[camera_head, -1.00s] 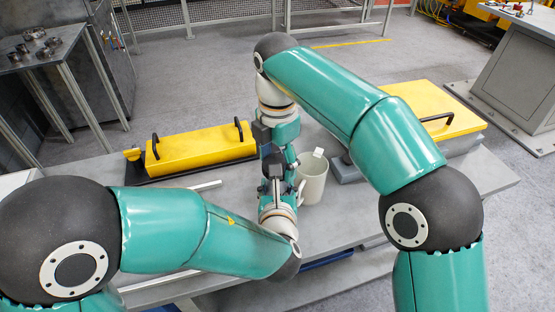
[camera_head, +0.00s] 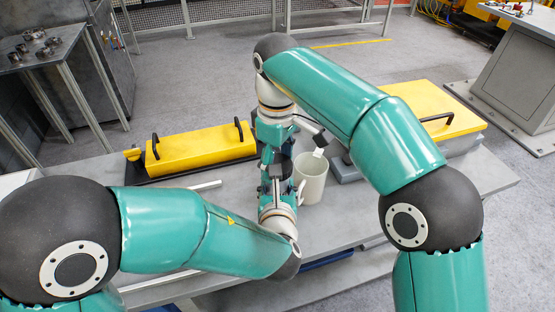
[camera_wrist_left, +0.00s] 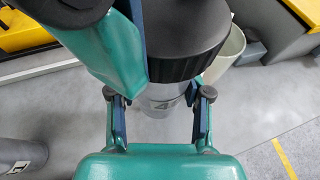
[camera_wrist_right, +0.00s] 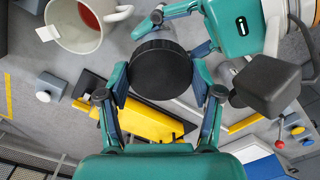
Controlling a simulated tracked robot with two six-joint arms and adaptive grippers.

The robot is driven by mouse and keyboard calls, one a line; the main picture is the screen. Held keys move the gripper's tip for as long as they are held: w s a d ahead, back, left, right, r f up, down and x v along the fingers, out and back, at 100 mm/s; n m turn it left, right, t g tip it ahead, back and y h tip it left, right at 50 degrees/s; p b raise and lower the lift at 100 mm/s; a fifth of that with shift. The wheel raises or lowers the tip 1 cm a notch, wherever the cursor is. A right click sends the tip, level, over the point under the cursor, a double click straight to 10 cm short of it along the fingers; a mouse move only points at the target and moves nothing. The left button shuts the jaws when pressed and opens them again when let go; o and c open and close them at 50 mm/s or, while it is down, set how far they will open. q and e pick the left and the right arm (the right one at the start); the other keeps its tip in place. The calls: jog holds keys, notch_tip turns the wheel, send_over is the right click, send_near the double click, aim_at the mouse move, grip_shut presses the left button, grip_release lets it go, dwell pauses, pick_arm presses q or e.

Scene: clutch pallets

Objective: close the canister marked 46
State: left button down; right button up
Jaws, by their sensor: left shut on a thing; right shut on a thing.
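The grey canister (camera_wrist_left: 160,107) stands upright in the left wrist view, with part of a dark marking that looks like a 4; the rest is hidden. My left gripper (camera_wrist_left: 160,93) is shut around its body, one finger on each side. A black ribbed lid (camera_wrist_right: 160,68) sits on the canister top; I cannot tell how tightly it is seated. My right gripper (camera_wrist_right: 160,86) is shut on the lid from above. In the head view, both grippers meet at the middle of the table and mostly hide the canister.
A white mug (camera_head: 312,190) with reddish liquid stands close right of the canister. A yellow handled cover (camera_head: 200,150) lies on a black tray at left, another yellow cover (camera_head: 430,108) at right. A second grey marked cylinder (camera_wrist_left: 22,155) shows at lower left of the left wrist view.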

jog(key=m, duration=0.6)
jog(key=shift+w+m, duration=0.1)
jog(key=shift+m, duration=0.2)
jog(key=m, duration=0.5)
jog(key=shift+m, duration=0.4)
jog(key=o, duration=1.4)
jog(key=shift+c, duration=0.2)
jog(key=shift+w+a+r, duration=0.1)
jog(key=shift+r, duration=3.5)
